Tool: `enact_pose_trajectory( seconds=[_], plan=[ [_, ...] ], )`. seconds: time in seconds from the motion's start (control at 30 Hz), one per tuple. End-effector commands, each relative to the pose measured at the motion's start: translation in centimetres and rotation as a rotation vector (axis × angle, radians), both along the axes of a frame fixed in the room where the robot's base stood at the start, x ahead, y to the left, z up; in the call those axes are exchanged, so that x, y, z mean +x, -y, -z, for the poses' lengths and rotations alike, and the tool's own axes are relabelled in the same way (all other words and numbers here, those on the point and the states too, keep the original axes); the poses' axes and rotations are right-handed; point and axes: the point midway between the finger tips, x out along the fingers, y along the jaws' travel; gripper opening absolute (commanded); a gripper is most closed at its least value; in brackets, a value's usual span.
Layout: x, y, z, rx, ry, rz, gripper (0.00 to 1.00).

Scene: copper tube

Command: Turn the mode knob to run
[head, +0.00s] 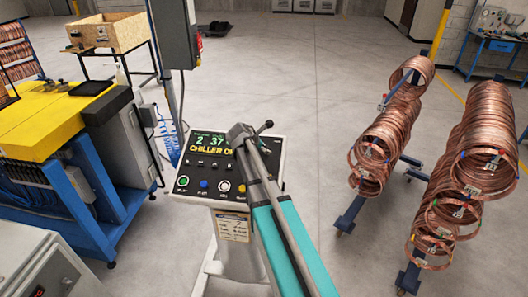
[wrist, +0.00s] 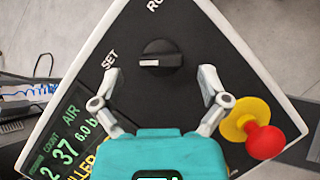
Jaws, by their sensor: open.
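The mode knob (wrist: 161,58) is a black round knob with a raised grip bar on the panel face. Its white mark is at the left end of the bar, towards the SET label (wrist: 109,58). A second label (wrist: 160,4), partly cut off at the top edge, begins with R. My gripper (wrist: 160,80) is open and empty, its two fingers apart on either side, just below the knob in the wrist view. I see no contact with the knob. In the head view my arm reaches over the control panel (head: 185,200) and hides the knob.
A red mushroom button (wrist: 265,141) on a yellow base is close to the right finger. A lit display (wrist: 62,148) is at lower left.

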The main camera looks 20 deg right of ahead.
Motion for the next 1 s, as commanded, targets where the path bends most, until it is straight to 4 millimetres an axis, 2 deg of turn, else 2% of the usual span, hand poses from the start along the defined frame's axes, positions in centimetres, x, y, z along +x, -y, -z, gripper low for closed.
enact_pose_trajectory(
  seconds=[0.03,0.2,0.67,0.77,1.0],
  plan=[
    [0.3,0.4,0.7,0.000,0.001,0.001,0.94],
    [0.7,1.2,1.3,-0.001,0.000,0.000,0.94],
    [0.8,1.5,1.5,-0.001,0.000,0.000,0.94],
    [0.8,1.5,1.5,-0.001,0.000,0.000,0.79],
    [0.8,1.5,1.5,-0.001,0.000,0.000,0.35]
  ],
)
